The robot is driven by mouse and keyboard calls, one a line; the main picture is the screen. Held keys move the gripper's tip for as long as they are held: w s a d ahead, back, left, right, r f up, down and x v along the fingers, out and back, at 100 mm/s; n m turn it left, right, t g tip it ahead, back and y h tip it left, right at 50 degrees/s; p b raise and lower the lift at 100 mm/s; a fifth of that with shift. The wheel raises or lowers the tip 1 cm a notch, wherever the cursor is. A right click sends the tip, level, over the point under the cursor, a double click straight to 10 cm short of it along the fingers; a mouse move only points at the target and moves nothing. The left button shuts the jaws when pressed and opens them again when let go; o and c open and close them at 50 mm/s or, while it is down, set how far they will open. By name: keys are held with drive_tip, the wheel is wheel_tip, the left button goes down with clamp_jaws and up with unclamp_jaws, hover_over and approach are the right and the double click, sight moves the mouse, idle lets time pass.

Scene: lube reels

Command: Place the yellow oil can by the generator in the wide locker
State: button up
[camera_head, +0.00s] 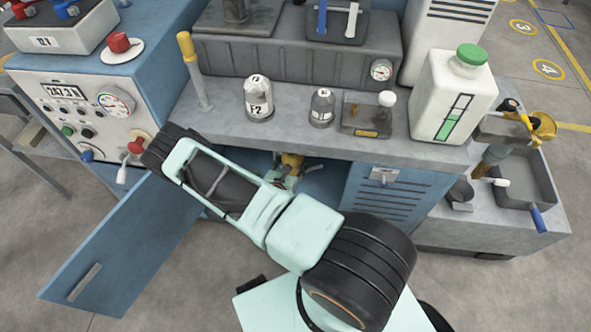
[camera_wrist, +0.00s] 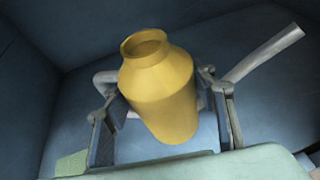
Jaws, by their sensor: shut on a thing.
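The yellow oil can (camera_wrist: 160,92) is between the two fingers of my gripper (camera_wrist: 163,100), which is shut on it. The can's round open top faces up and toward the wrist camera. A pale grey bar (camera_wrist: 262,55) slants off to the right behind it; I cannot tell if it belongs to the can. In the head view the can (camera_head: 292,161) shows small below the bench edge, partly hidden by my arm, at the blue locker (camera_head: 325,178). The locker's wide door (camera_head: 125,245) stands open at the left. Dark blue walls surround the can in the wrist view.
A louvred blue panel (camera_head: 390,195) closes the right side. A tray (camera_head: 525,178) sits at far right.

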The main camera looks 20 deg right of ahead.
sight(296, 169)
drive_tip(key=shift+d+f, duration=0.35)
drive_tip(key=shift+f, duration=0.1)
drive_tip(key=shift+s+d+f+b, duration=0.1)
drive_tip(key=shift+f+b, duration=0.1)
drive_tip(key=shift+f, duration=0.4)
drive_tip(key=shift+w+d+f+b, duration=0.1)
drive_tip(key=shift+f+b, duration=0.15)
drive_tip(key=shift+f, duration=0.3)
drive_tip(key=shift+s+d+f+b, duration=0.1)
drive_tip(key=shift+f+b, duration=0.1)
drive_tip(key=shift+f, duration=0.4)
drive_tip(key=shift+f, duration=0.1)
drive_tip(key=shift+f, duration=0.15)
drive_tip(key=o, duration=1.4)
